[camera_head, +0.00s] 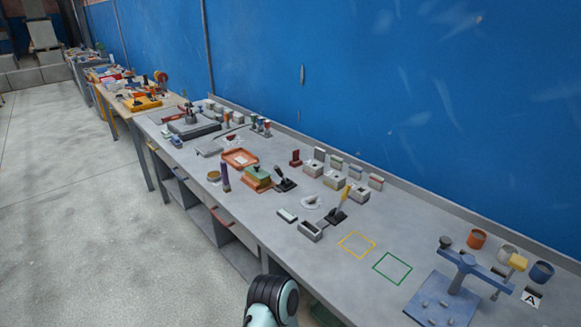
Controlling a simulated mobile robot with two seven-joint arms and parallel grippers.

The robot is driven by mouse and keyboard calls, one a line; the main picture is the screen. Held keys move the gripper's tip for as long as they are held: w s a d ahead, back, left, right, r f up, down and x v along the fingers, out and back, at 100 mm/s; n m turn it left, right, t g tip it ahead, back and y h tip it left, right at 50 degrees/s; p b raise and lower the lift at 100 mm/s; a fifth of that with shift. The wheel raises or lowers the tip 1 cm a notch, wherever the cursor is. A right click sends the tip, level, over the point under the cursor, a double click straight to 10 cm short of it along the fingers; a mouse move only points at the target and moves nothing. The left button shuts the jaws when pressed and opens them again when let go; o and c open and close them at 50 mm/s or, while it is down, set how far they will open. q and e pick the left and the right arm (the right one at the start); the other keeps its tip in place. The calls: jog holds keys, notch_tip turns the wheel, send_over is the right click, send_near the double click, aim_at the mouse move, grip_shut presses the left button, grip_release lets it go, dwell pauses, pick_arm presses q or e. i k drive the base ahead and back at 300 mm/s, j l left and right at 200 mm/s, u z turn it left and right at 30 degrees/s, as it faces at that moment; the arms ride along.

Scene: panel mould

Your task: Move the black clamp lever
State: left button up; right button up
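A small black lever (285,183) on a dark base stands mid-bench, beside a green and orange block (257,179). A second lever (338,209), with a yellow handle and black base, stands to its right, close behind a grey box (310,231). A blue fixture (451,287) with a dark knob is at the front right. I cannot tell for sure which of these is the black clamp lever. A teal and black part of my arm shows at the bottom centre; neither gripper is in view.
The grey bench (291,256) runs along a blue wall. Yellow (357,244) and green (392,268) outlined squares on it are empty. Several small blocks line the back, and cups, including an orange one (477,238), stand at right. Open floor lies left.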

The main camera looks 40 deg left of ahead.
aim_at(277, 168)
jog(key=j+z, duration=0.2)
jog(key=j, duration=0.35)
jog(key=k+j+z, duration=0.2)
jog(key=j, duration=0.75)
jog(key=k+j, duration=0.15)
jog(key=j, duration=0.3)
jog(key=j+z, duration=0.1)
jog(key=j, duration=0.35)
jog(key=k+j, duration=0.15)
jog(key=j, duration=0.25)
jog(key=j+z, duration=0.1)
jog(key=j, duration=0.35)
jog(key=k, duration=0.1)
